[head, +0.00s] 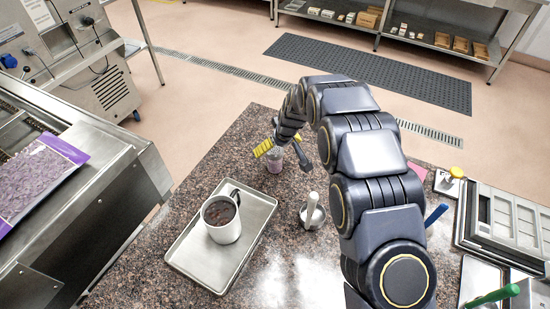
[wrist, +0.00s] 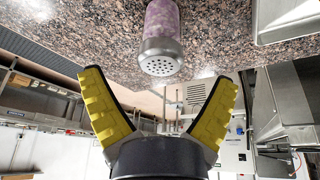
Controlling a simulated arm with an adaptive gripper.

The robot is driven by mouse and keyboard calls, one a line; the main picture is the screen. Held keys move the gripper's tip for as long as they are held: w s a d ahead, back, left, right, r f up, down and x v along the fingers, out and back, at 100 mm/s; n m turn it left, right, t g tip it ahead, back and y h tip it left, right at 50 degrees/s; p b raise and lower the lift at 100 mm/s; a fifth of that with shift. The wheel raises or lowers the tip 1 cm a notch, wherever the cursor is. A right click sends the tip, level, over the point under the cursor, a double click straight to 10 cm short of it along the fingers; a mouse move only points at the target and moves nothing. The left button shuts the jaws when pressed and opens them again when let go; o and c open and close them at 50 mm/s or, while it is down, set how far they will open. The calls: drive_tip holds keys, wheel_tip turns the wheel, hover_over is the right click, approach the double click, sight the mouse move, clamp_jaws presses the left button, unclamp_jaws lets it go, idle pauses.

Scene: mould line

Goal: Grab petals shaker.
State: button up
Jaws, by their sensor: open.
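The petals shaker (wrist: 161,48) has a clear body with pinkish-purple contents and a perforated metal cap. In the wrist view it is at the top centre, its cap facing the space between my fingers. In the head view the shaker (head: 275,163) stands on the speckled stone counter, partly hidden by my gripper. My gripper (head: 283,153) is open, with yellow pads. In the wrist view its fingers (wrist: 159,105) are spread wide with nothing between the tips. The shaker lies just beyond the fingertips; I cannot tell whether anything touches.
A metal tray (head: 187,254) with a mug of dark contents (head: 222,217) stands at front left on the counter. A pink sheet, moulds (head: 512,225) and coloured-handled tools lie at the right. Bare counter (head: 225,155) lies left of the shaker.

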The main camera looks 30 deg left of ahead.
sight(275, 150)
drive_tip(key=shift+x, duration=2.65)
drive_tip(key=shift+r, duration=0.1)
drive_tip(key=c, duration=1.2)
